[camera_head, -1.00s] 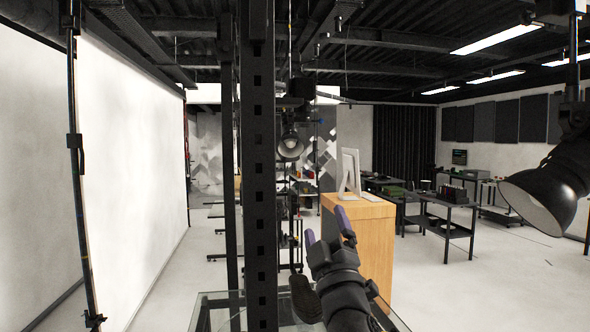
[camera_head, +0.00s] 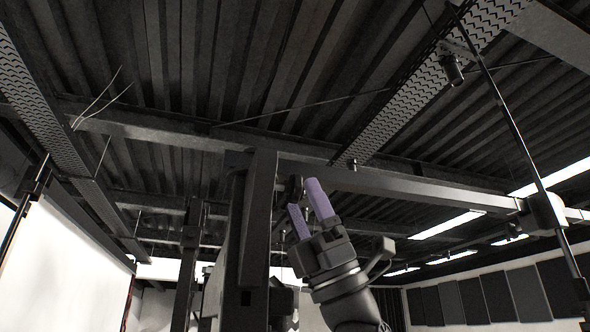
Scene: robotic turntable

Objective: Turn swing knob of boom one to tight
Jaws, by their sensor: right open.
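A dark horizontal boom (camera_head: 420,190) runs right from the top of a dark upright column (camera_head: 258,215). A small dark rounded part (camera_head: 293,187), which looks like a knob, sits just under the boom beside the column. I cannot read whether it is tight or loose. My right gripper (camera_head: 307,192) points up at it with two purple fingers spread apart. The fingertips are close to the small part and partly overlap it in the picture. I cannot tell whether they touch it. My left gripper is out of view.
A white screen (camera_head: 65,270) is at the lower left. Dark wall panels (camera_head: 480,298) are at the lower right. Ceiling beams fill the top.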

